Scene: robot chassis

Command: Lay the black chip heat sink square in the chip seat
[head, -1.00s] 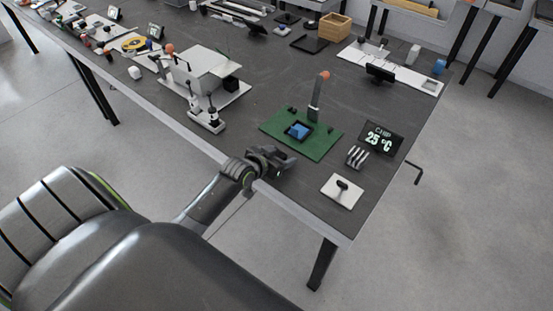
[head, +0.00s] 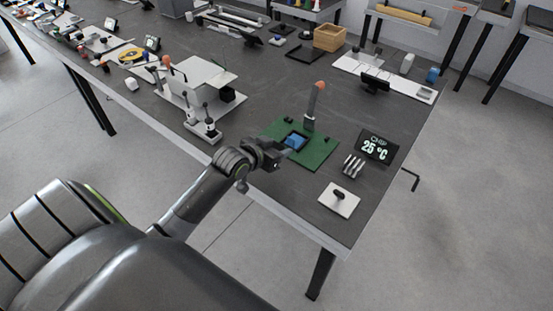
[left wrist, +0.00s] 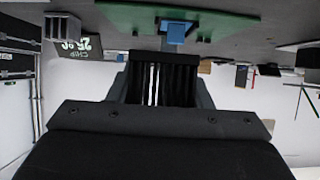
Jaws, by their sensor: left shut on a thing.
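My left gripper (head: 277,157) is at the near left edge of the green board (head: 318,153). In the left wrist view it is shut on a black finned block, the black chip heat sink (left wrist: 165,80). In the head view I cannot make out the heat sink apart from the dark gripper. A blue chip (head: 296,142) sits in the dark square chip seat (head: 287,136) on the board. The chip also shows at the top of the wrist view (left wrist: 176,33), beyond the heat sink and apart from it. My right gripper is not in view.
An upright lever with an orange knob (head: 316,100) stands behind the seat. A silver finned block (head: 353,166) and a CHIP 25 °C display (head: 377,148) are right of the board. A white plate with a black handle (head: 339,199) lies nearer. A white fixture (head: 205,80) stands left.

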